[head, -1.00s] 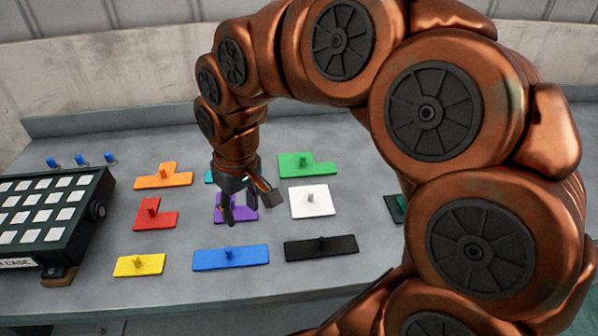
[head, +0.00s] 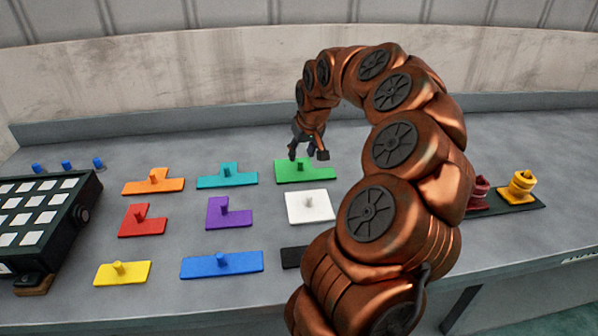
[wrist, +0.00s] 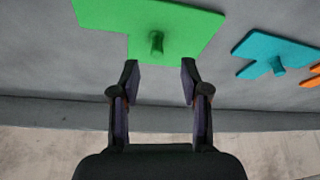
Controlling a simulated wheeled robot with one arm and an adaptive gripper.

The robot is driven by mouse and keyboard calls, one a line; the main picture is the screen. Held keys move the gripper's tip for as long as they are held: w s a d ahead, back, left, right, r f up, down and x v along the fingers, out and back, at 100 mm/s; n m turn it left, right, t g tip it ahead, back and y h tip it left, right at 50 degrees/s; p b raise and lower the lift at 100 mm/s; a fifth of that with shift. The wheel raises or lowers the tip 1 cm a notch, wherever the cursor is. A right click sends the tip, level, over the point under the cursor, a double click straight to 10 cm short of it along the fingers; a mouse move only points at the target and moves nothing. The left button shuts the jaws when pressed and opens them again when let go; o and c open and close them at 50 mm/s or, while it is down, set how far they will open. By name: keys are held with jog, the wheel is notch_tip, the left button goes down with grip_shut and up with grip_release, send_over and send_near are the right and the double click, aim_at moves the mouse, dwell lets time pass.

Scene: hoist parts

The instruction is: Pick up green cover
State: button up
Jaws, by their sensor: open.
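The green cover (head: 318,176) is a flat plate with an upright peg, lying at the back of the grey bench in the head view. In the wrist view the green cover (wrist: 180,22) is at the top, its peg just beyond and between the fingertips. My gripper (head: 306,157) is over the cover's back left part in the head view. In the wrist view my gripper (wrist: 159,72) is open and empty, one finger either side of the peg's line. I cannot tell its exact height above the plate.
The teal cover (head: 227,181) lies left of the green one, and the white cover (head: 312,206) lies in front. Orange, purple, red, blue, yellow and black covers lie around them. A dark case (head: 62,235) stands at left. A black base (head: 508,206) with red and yellow parts is at right.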

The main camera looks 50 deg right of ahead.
aim_at(300, 162)
jog(key=shift+p+x, duration=0.35)
jog(key=shift+x, duration=2.35)
jog(key=shift+s+d, duration=0.1)
jog(key=shift+d, duration=0.1)
grip_shut()
